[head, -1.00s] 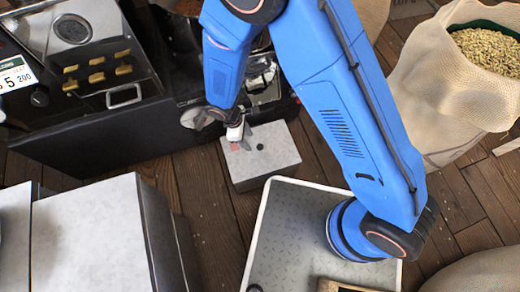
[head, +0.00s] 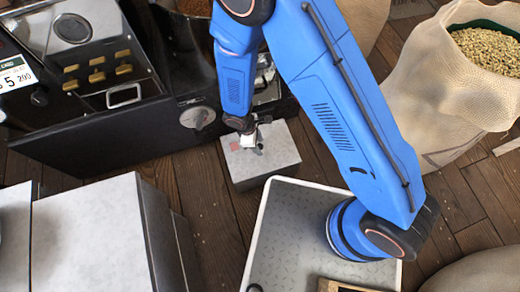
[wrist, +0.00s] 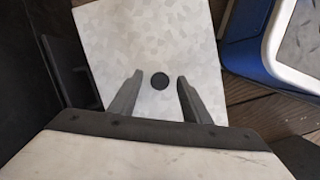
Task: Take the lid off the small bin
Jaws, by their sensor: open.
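The small bin (head: 262,172) is a pale grey box on the wooden floor, in front of the dark roasting machine. Its flat mottled lid (head: 282,151) is on top and fills the middle of the wrist view (wrist: 110,45). A round dark knob (wrist: 159,81) stands out near the lid's centre. My gripper (head: 256,148) is over the lid in the head view. In the wrist view my gripper (wrist: 156,92) is open, with one finger on each side of the knob and a gap on both sides. I cannot tell its exact height above the lid.
The roasting machine (head: 110,135) stands close behind the bin. My tray-like base is at the front right. A grey cabinet (head: 95,235) is at the front left. A burlap sack of beans (head: 440,90) stands at the right. Bare floor (head: 212,215) lies left of the bin.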

